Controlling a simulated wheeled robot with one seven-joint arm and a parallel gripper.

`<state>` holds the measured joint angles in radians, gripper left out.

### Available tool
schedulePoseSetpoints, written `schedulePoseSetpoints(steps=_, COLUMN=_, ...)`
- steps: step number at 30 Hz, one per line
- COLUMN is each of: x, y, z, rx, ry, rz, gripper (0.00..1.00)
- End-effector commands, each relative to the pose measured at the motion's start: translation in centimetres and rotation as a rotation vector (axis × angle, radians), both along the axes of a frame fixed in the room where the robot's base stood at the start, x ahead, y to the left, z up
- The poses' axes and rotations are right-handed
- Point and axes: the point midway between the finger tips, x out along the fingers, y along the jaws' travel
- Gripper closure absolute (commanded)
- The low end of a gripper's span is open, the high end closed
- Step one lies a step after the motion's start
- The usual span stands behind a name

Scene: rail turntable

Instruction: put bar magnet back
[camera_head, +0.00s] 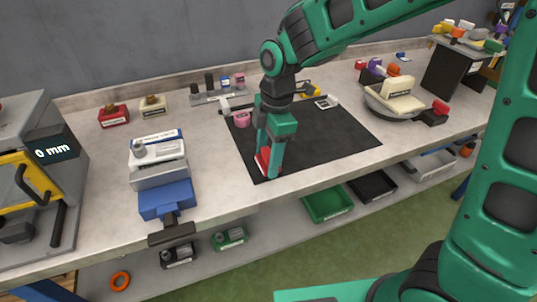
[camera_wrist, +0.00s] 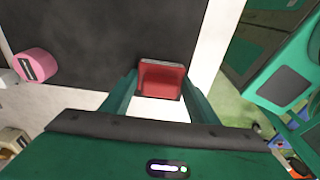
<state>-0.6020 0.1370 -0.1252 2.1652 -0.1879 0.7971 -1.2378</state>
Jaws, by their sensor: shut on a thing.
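A red block with a grey upper face, possibly the bar magnet (camera_wrist: 162,80), is between the fingers of my gripper (camera_wrist: 160,90) in the wrist view. In the head view, my gripper (camera_head: 269,163) points down and is shut on this red block (camera_head: 263,159) at the front left edge of the black mat (camera_head: 335,143). The fingers hide part of the block. I cannot tell whether it touches the mat or sits just above it.
A pink cylinder (camera_head: 243,119) stands at the mat's left edge. Red (camera_head: 113,117) and cream (camera_head: 153,106) blocks and a small rack (camera_head: 217,96) stand at the back left. A grey and blue vise (camera_head: 164,180) is left. The mat's middle is clear.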

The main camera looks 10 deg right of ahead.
Motion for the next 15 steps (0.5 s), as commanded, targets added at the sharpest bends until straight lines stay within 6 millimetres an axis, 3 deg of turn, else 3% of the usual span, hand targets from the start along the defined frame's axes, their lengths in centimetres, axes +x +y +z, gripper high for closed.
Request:
schedulePoseSetpoints(steps=4, x=0.04, y=-0.06, z=-0.21, rx=0.000, ry=0.000, rz=-0.002, gripper=0.81)
schedulePoseSetpoints(steps=5, x=0.04, y=-0.07, z=-0.21, rx=0.000, ry=0.000, rz=-0.002, gripper=0.41)
schedulePoseSetpoints(steps=7, x=0.04, y=-0.08, z=-0.20, rx=0.000, ry=0.000, rz=-0.002, gripper=0.27)
schedulePoseSetpoints(steps=15, x=0.03, y=-0.11, z=-0.17, rx=0.000, ry=0.000, rz=-0.002, gripper=0.27)
